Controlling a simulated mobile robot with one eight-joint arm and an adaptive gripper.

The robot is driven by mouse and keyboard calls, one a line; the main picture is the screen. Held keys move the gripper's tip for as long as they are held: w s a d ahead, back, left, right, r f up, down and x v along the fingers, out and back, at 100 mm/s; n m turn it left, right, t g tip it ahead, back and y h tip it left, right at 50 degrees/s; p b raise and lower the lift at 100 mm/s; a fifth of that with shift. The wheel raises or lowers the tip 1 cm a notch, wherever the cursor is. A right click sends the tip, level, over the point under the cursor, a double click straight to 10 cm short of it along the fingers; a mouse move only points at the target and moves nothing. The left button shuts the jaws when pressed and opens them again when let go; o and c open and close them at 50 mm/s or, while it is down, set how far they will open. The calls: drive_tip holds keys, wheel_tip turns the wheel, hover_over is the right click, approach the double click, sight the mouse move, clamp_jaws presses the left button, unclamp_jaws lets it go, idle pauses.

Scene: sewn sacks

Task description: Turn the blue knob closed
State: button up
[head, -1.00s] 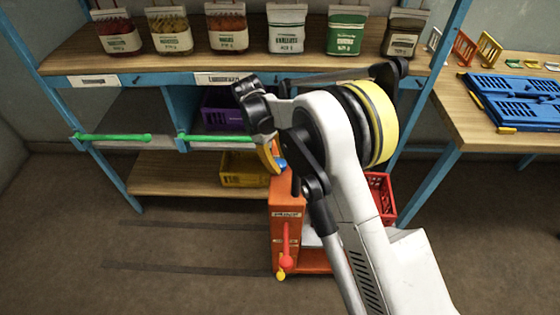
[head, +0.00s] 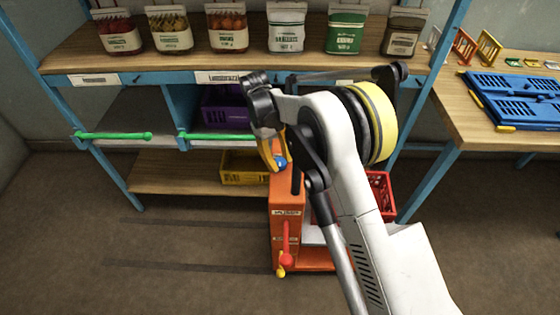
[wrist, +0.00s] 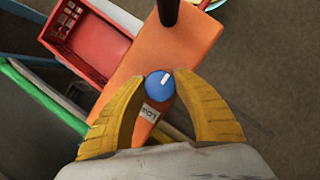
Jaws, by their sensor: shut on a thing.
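The blue knob (wrist: 159,87) is round with a white pointer mark and sits on top of the orange machine (wrist: 178,48). In the wrist view its mark points up and slightly right, and a small white label lies just below it. My gripper (wrist: 160,84) has its two yellow fingers on either side of the knob, shut on it. In the head view my gripper (head: 273,152) is over the top of the orange machine (head: 285,195), with a bit of the blue knob (head: 281,163) showing beside a finger. The knob's contact faces are partly hidden.
A black post (wrist: 168,10) rises from the machine near the knob. A red crate (wrist: 88,42) is beside it. The machine's front has a red lever (head: 287,245). Behind stands a blue shelf with bagged goods and green bars (head: 113,136). Floor at left is clear.

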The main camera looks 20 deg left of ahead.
drive_tip(key=o, duration=1.1)
drive_tip(key=shift+o, duration=0.2)
drive_tip(key=v, duration=1.2)
drive_tip(key=shift+a+f, duration=0.1)
